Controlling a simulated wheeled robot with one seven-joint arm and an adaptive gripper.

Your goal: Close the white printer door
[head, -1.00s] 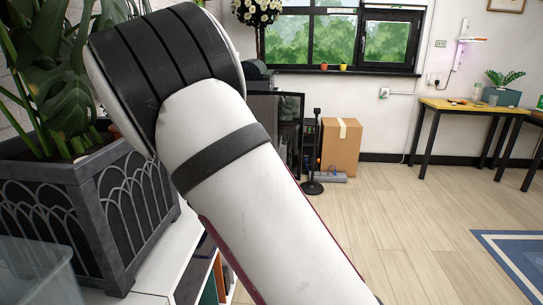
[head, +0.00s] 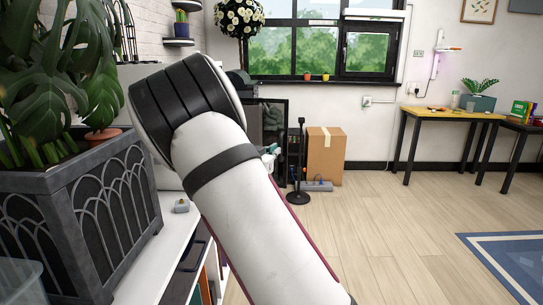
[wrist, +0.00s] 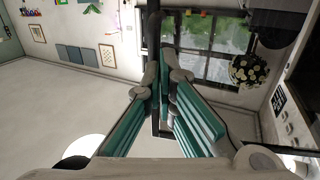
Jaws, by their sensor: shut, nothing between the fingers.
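In the head view a pale box-like body (head: 166,178), perhaps the white printer, stands on the white counter behind my arm and the planter. My arm covers much of it, and I cannot make out its door or how far it stands open. My gripper is mostly hidden behind my arm in the head view, with only a small teal and grey part past the arm's right side. In the wrist view, which is upside down, my gripper (wrist: 162,88) has its teal fingers together with nothing held. No printer door is clear there.
A dark planter (head: 78,215) with a big leafy plant stands at the left on the white counter (head: 160,255). A small grey object (head: 181,206) lies on the counter. A cardboard box (head: 325,155) and black stand (head: 298,195) are farther back.

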